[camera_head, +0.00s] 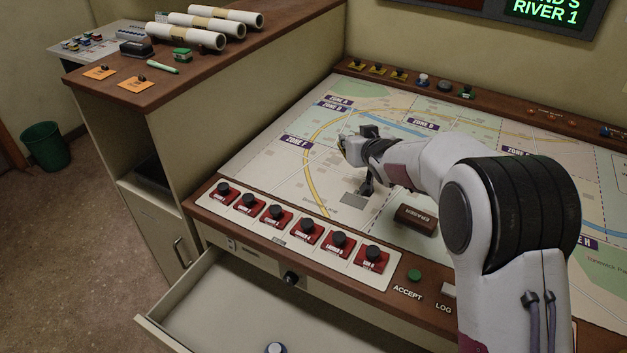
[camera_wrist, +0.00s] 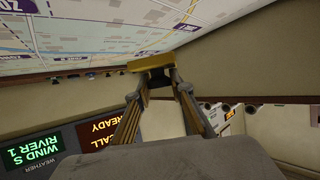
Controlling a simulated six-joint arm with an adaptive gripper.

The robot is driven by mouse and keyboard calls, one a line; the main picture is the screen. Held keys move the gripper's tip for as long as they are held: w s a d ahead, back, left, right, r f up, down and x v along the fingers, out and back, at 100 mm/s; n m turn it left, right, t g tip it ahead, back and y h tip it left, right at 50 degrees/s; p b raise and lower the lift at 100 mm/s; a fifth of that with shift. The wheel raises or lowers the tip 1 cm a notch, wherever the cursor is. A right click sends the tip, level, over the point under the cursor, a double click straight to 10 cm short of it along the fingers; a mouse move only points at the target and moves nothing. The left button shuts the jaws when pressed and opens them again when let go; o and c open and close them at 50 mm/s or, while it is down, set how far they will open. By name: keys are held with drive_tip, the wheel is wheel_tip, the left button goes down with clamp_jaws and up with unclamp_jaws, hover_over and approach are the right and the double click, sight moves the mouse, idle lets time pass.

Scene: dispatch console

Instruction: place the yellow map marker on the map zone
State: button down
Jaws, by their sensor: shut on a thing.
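My gripper (camera_head: 352,152) is over the left part of the map (camera_head: 268,161), near the zone F and zone D labels. In the wrist view, my gripper (camera_wrist: 158,78) is shut on the yellow map marker (camera_wrist: 165,61), which shows as a yellow block across the fingertips. The marker is close to the map surface (camera_wrist: 90,38); I cannot tell whether it touches. In the head view the marker is hidden by the gripper. The map has several purple zone labels, and which one is the target is not shown.
An eraser (camera_head: 416,217) lies on the map below my arm. Red tagged markers (camera_head: 305,232) stand in a row along the front edge. Small markers (camera_head: 399,75) line the back rail. A drawer (camera_head: 225,305) is open in front. Paper rolls (camera_head: 187,36) lie on the left cabinet.

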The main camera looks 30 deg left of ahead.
drive_tip(key=shift+f, duration=1.35)
hover_over(348, 187)
drive_tip(key=shift+f, duration=3.15)
drive_tip(key=shift+f, duration=1.85)
drive_tip(key=shift+f, duration=0.15)
drive_tip(key=c, duration=1.8)
unclamp_jaws()
drive_tip(key=shift+s+r, duration=0.1)
drive_tip(key=shift+r, duration=0.1)
